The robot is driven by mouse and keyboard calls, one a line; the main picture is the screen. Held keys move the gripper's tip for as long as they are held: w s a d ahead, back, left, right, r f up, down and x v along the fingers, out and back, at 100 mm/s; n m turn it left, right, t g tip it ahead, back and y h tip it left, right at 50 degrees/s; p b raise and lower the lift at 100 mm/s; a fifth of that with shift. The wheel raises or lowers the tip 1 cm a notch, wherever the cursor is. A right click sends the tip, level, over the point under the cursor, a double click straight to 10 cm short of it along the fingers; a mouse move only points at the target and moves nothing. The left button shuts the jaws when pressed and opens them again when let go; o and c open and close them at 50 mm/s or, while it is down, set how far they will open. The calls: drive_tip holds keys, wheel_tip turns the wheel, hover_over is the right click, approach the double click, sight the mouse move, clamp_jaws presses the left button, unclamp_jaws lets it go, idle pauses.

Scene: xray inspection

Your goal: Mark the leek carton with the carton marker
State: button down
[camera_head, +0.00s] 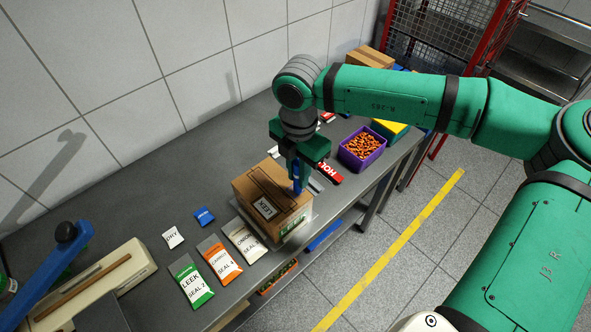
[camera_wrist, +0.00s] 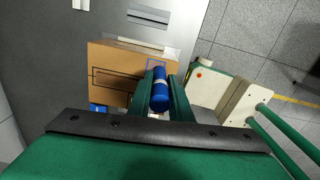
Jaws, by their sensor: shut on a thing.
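The leek carton (camera_head: 248,193) is a brown cardboard box on the grey bench in the head view, with a white LEEK label on top and a dark outlined rectangle beside it. My gripper (camera_head: 297,183) is above the carton's right part, pointing down. It is shut on the carton marker (camera_head: 296,168), a blue cylinder. In the wrist view the marker (camera_wrist: 160,88) sits between the fingers of my gripper (camera_wrist: 160,101), over the edge of the carton (camera_wrist: 108,77). A blue outline shows near its far end. I cannot tell whether the tip touches the carton.
LEEK (camera_head: 191,283), carrot (camera_head: 219,261) and onion (camera_head: 244,240) seal packets lie left of the carton. A sealer with a blue lever (camera_head: 95,285) stands at the near left. A purple crate (camera_head: 362,150) of orange pieces and a red HOT-marked item (camera_head: 328,172) are beyond the carton.

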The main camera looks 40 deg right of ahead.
idle(0.4)
drive_tip(key=shift+w+a, duration=0.1)
drive_tip(key=shift+w, duration=0.9)
drive_tip(key=shift+s, duration=1.05)
drive_tip(key=shift+w, duration=0.15)
drive_tip(key=shift+w, duration=0.9)
wheel_tip(320, 180, up, 7)
